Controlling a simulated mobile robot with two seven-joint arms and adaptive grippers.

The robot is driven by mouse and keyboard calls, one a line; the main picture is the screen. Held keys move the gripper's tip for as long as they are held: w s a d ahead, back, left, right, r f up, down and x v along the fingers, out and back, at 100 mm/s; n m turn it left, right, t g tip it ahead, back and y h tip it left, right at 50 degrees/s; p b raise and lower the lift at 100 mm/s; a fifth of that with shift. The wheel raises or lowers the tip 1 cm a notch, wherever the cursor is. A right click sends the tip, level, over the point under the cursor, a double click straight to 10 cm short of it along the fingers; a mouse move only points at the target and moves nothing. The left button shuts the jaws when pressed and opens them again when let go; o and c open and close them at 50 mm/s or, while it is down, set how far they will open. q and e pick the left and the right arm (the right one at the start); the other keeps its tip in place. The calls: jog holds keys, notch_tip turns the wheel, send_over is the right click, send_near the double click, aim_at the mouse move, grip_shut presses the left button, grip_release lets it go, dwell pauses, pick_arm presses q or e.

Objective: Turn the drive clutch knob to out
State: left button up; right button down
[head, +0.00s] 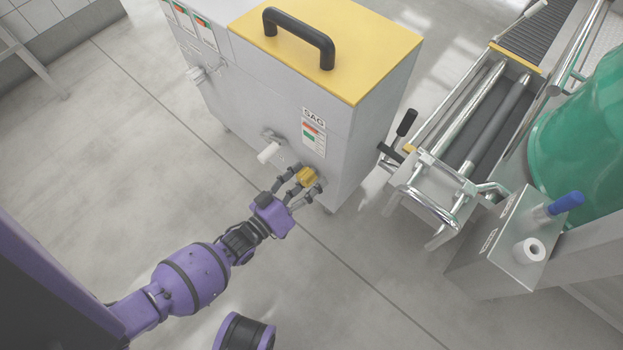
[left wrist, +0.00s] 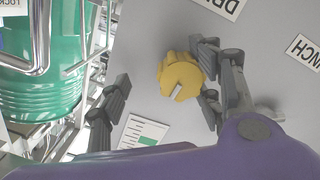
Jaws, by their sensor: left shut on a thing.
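The drive clutch knob is a yellow lobed knob (head: 307,176) low on the front of the grey cabinet (head: 250,110). In the left wrist view the knob (left wrist: 180,80) shows a pale notch on its face, pointing down and slightly left. My left gripper (head: 300,190) is at the knob and shut on it. In the left wrist view its fingers (left wrist: 160,95) lie on both sides of the knob, and the left finger's contact cannot be made out. A label beginning "DR" (left wrist: 222,5) is partly in view above the knob. My right gripper is not in view.
A white-ended lever (head: 269,152) sticks out left of the knob. A black handle (head: 300,38) tops the cabinet's yellow lid. Right of it stand a roller conveyor (head: 480,115), a green drum (head: 590,130) and a box with a blue-handled lever (head: 565,203). The floor in front is clear.

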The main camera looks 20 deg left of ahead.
aim_at(303, 183)
pick_arm(q)
jog(key=v, duration=0.9)
jog(key=shift+s+r+p, duration=0.3)
jog(key=shift+s+r, duration=0.1)
jog(key=shift+w+f, duration=0.1)
jog(key=w+n+b, duration=0.1)
jog(key=w, duration=0.2)
jog(key=w+d+f+n+b, duration=0.1)
jog(key=w+b, duration=0.1)
jog(key=w, duration=0.1)
jog(key=w+d+f+b, duration=0.1)
jog(key=w+b, duration=0.1)
jog(key=w, duration=0.1)
jog(key=shift+n+t+y, duration=0.3)
jog(key=shift+n, duration=0.1)
jog(key=shift+w+d, duration=0.2)
jog(key=shift+w, duration=0.35)
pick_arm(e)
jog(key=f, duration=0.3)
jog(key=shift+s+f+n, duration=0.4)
